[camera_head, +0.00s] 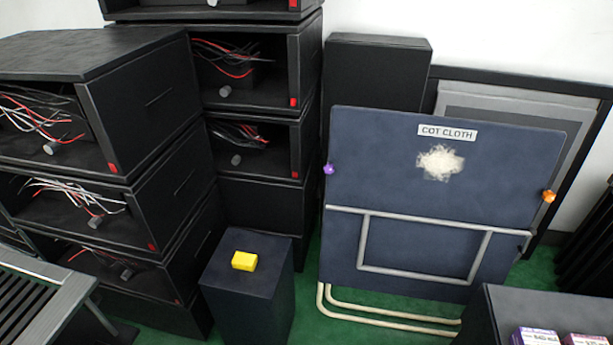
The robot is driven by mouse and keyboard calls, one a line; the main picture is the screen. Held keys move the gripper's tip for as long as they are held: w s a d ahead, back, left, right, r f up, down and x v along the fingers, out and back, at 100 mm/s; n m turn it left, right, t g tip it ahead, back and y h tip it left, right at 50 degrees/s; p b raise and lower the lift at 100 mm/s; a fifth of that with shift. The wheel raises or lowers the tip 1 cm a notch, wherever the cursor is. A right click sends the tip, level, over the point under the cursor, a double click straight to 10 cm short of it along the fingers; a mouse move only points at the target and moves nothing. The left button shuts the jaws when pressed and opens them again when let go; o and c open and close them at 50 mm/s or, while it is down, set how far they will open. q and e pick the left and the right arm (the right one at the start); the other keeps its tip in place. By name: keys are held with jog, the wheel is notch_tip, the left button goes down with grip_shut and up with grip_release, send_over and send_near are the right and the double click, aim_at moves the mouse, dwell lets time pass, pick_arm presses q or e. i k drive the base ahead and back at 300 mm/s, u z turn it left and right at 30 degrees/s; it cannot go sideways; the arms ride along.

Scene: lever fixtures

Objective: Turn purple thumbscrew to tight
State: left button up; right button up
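A small purple thumbscrew (329,169) sits on the left edge of an upright dark blue panel (390,185) labelled "COT CLOTH". An orange thumbscrew (548,196) sits on the panel's right edge. The purple thumbscrew is too small to tell how far it is turned. Neither of my grippers is in view.
Black cabinets with loose wires (150,110) stack up at the left. A yellow block (244,261) lies on a dark pedestal (250,300) left of the panel. A dark box (490,315) with small cartons (536,337) stands at the lower right. Green floor (310,290) shows between pedestal and panel.

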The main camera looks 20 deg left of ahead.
aim_at(328, 167)
jog(key=u, duration=0.5)
jog(key=k, duration=1.1)
jog(key=z, duration=0.4)
jog(key=i, duration=1.65)
jog(key=u, duration=0.55)
